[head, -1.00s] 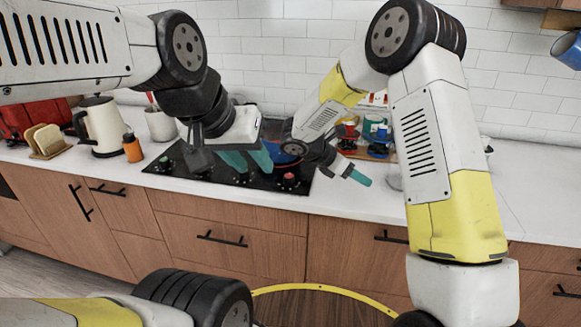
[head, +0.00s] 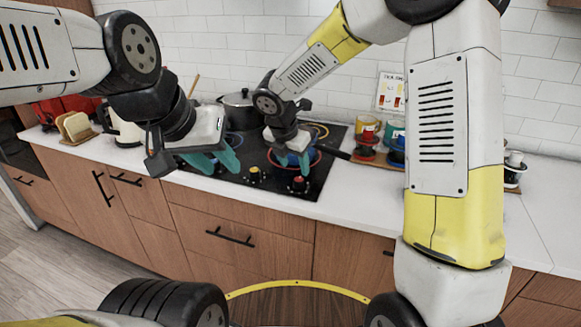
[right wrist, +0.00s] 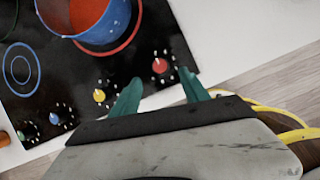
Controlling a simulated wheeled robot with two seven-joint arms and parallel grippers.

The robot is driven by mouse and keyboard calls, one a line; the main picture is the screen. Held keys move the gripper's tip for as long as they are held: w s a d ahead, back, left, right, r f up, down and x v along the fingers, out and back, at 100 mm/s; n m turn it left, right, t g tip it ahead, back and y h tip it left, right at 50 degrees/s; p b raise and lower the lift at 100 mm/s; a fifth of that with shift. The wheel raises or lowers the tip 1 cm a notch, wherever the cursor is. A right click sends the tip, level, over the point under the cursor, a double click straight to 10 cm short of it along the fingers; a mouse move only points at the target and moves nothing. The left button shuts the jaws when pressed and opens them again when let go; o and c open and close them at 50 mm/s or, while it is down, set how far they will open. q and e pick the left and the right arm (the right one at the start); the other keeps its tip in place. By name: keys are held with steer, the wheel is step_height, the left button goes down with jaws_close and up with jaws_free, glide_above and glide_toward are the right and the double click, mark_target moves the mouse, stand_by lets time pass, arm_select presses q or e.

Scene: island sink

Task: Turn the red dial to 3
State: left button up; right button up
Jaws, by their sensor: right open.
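The red dial (head: 299,184) is at the front right of the black cooktop (head: 225,181). In the right wrist view the red dial (right wrist: 160,66) lies just beyond the fingertips, roughly between them, with no clear contact. Its pointer and numbers are too small to read. My right gripper (head: 293,166) points down over the cooktop near the red dial; its two teal fingers (right wrist: 160,88) are open and empty. My left gripper (head: 214,163) hangs over the cooktop's left part, its teal fingers apart and empty.
A yellow dial (right wrist: 99,96), a blue dial (right wrist: 54,118) and a green dial (right wrist: 28,130) line the cooktop's front edge. A blue pan (right wrist: 122,22) stands close behind the red dial. A dark lidded pot (head: 238,109) is at the back. Mugs (head: 367,127) stand to the right.

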mark_target(299, 179)
steer(key=x, duration=0.7)
steer(key=shift+f, duration=0.15)
steer(key=shift+c, duration=0.2)
jaws_close()
